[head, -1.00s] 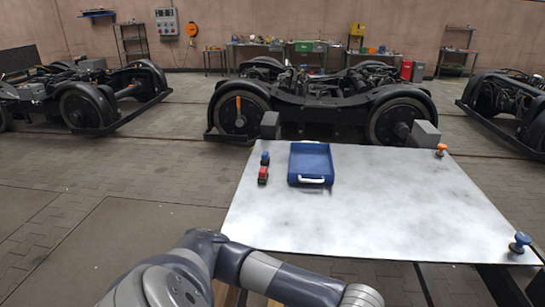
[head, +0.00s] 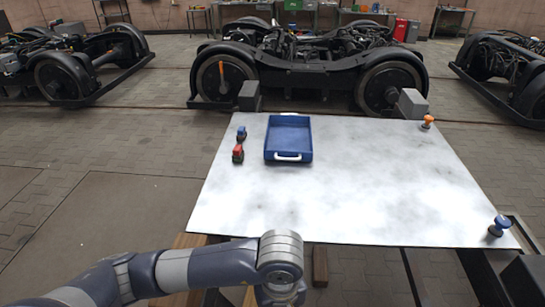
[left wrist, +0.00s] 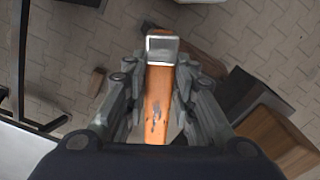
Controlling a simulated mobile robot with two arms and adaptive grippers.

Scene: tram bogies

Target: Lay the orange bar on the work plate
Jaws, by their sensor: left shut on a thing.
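The work plate (head: 360,195) is a pale, mottled flat sheet in front of me in the head view. Its edge also shows at the lower left of the left wrist view (left wrist: 20,150). The orange bar (left wrist: 157,108) has a bright square metal end and dark worn marks. My left gripper (left wrist: 158,85) is shut on it, with a finger on each side. In the head view my left arm is short of the plate's near edge; its fingers and the bar are hidden there. My right gripper is not in view.
A blue tray (head: 289,139) with a white handle stands at the plate's back left, beside blue (head: 241,133) and red (head: 238,153) items. Orange (head: 428,121) and blue (head: 497,226) knobs sit at the right edge. The plate's middle is clear. A bogie (head: 310,70) stands behind.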

